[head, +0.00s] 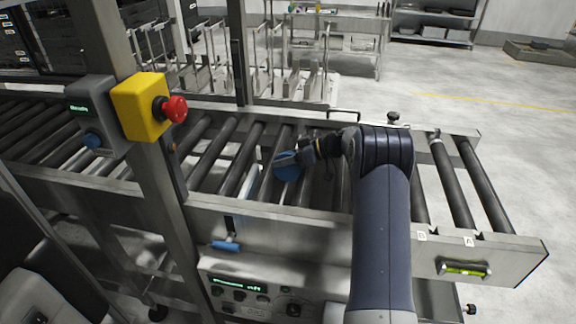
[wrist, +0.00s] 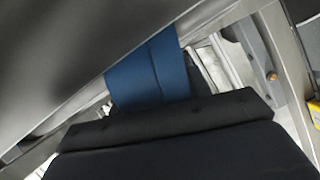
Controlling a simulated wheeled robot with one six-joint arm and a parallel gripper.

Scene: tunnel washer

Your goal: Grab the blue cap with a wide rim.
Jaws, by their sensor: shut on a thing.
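The blue cap (head: 287,166) is a small round blue piece at the rollers of the conveyor in the head view. My gripper (head: 301,158) reaches in from the right and is shut on it. In the wrist view the blue cap (wrist: 152,75) shows as a blue curved surface just past the dark gripper body (wrist: 170,115). The fingertips are hidden there, and most of the cap's rim cannot be made out.
Dark rollers (head: 241,158) run along the conveyor between metal side rails (head: 275,212). A post with a yellow box and red button (head: 174,109) stands to the left. A control panel (head: 245,290) is below the near rail. Open floor (head: 500,95) lies behind.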

